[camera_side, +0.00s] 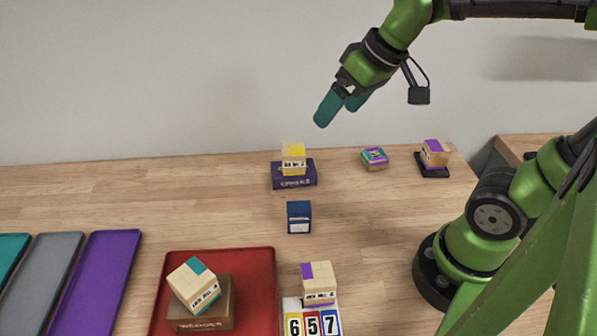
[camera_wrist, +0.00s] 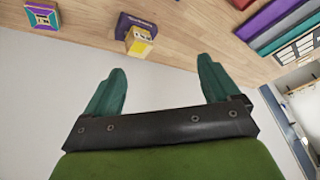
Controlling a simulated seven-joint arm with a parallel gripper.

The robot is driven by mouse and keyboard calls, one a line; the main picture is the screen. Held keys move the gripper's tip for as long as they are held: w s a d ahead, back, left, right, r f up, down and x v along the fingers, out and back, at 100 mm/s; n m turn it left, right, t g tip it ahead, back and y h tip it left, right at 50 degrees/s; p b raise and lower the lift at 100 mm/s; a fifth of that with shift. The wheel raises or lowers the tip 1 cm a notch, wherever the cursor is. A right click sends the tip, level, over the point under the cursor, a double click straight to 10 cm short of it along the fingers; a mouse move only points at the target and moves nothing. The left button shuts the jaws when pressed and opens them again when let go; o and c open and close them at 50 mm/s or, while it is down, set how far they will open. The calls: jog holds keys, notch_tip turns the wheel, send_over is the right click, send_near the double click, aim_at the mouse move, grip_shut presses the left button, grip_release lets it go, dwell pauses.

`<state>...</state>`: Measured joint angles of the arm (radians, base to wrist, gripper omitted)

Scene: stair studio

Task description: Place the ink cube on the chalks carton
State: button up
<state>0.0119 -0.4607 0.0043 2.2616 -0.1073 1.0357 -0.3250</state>
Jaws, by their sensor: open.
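A pale wooden cube with a yellow top (camera_side: 293,155) rests on this carton. The carton (camera_wrist: 128,24) and yellow-marked cube (camera_wrist: 139,42) also show in the wrist view. My gripper (camera_side: 341,108) is open and empty, high above the back of the table; its teal fingers (camera_wrist: 161,75) are apart.
A patterned cube (camera_side: 374,158) and a purple-marked cube (camera_side: 435,153) on a dark base stand back right. In front are a red tray (camera_side: 262,262) with a brown carton (camera_side: 205,318) under a teal-marked cube, another cube (camera_side: 319,283) by number cards, and coloured trays (camera_side: 103,265) left.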

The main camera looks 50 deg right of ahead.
jog(key=s+m, duration=0.1)
jog(key=s+m+t, duration=0.1)
jog(key=s, duration=0.1)
jog(key=s+a+f+m+t, duration=0.1)
jog(key=s, duration=0.1)
jog(key=shift+m+y, duration=0.3)
